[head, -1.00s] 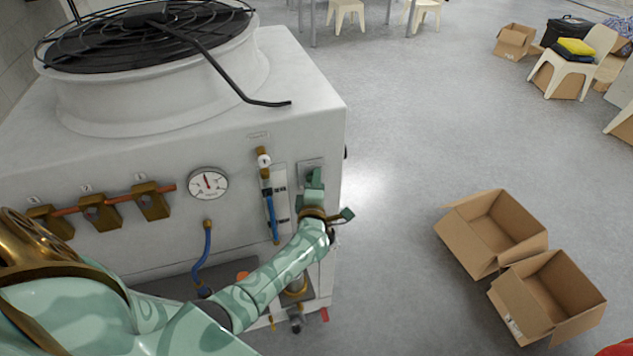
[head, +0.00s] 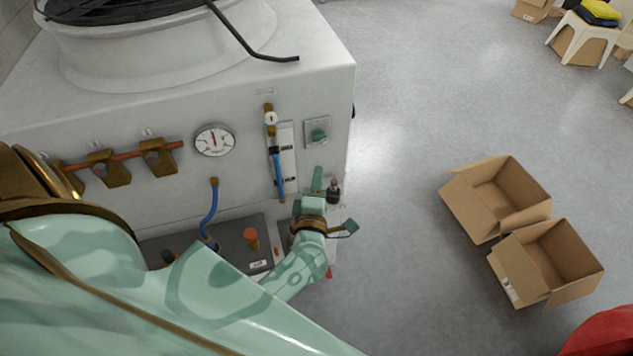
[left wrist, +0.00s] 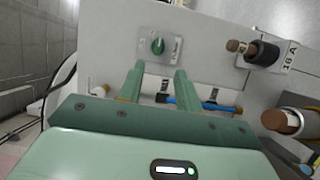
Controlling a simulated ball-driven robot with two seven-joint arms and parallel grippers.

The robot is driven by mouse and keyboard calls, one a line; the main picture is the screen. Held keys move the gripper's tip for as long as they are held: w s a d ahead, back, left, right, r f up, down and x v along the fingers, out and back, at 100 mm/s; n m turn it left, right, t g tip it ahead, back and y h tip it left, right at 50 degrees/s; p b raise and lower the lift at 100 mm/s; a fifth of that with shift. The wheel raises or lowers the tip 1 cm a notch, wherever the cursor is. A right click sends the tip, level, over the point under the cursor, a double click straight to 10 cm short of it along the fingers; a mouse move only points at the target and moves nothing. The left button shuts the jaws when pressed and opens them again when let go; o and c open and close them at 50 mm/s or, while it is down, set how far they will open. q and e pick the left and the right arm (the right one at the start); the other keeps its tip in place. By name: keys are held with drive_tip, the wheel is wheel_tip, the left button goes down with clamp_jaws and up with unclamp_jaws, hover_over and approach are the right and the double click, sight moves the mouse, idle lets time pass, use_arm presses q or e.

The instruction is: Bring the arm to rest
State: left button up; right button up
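My left arm (head: 302,268) comes in from the lower left in the head view, in front of the white machine (head: 95,215). My left gripper (head: 318,178) is below the green knob (head: 319,136) on the machine's front and apart from it. In the left wrist view, the two green fingers (left wrist: 160,70) stand apart with nothing between them. The green knob (left wrist: 158,46) shows beyond the fingertips there. My right gripper is in neither view.
A gauge (head: 215,140), a blue hose (head: 210,214) and brass valves (head: 110,168) stick out from the machine. A dark tray (head: 225,236) lies low at its front. Open cardboard boxes (head: 545,262) stand on the floor at right. Floor between is clear.

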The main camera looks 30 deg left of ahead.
use_arm(q)
drive_tip(key=v, duration=0.2)
drive_tip(key=shift+s+d, duration=0.15)
drive_tip(key=shift+s, duration=0.05)
idle(0.4)
